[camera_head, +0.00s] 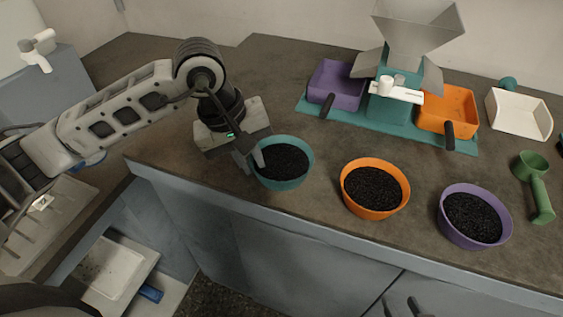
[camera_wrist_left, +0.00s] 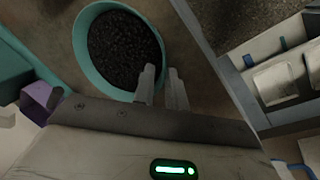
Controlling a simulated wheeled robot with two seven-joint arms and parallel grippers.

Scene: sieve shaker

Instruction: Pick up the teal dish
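The teal dish (camera_head: 283,184), a round bowl of black granules, stands upright on the counter near its front edge. It also shows in the left wrist view (camera_wrist_left: 92,62). My left gripper (camera_head: 249,160) points down at the dish's left side, its two fingers standing across the rim, one inside and one outside. In the left wrist view a narrow gap shows between the fingers (camera_wrist_left: 163,82); contact with the wall is unclear. My right gripper (camera_head: 400,305) barely shows at the bottom edge, its fingertips apart and empty.
An orange bowl (camera_head: 375,189) and a purple bowl (camera_head: 474,217) of black granules stand to the right. Behind are a hopper machine (camera_head: 396,102), a purple tray (camera_head: 337,86) and an orange tray (camera_head: 447,108). A green scoop (camera_head: 540,199) and white scoop (camera_head: 519,114) lie at right.

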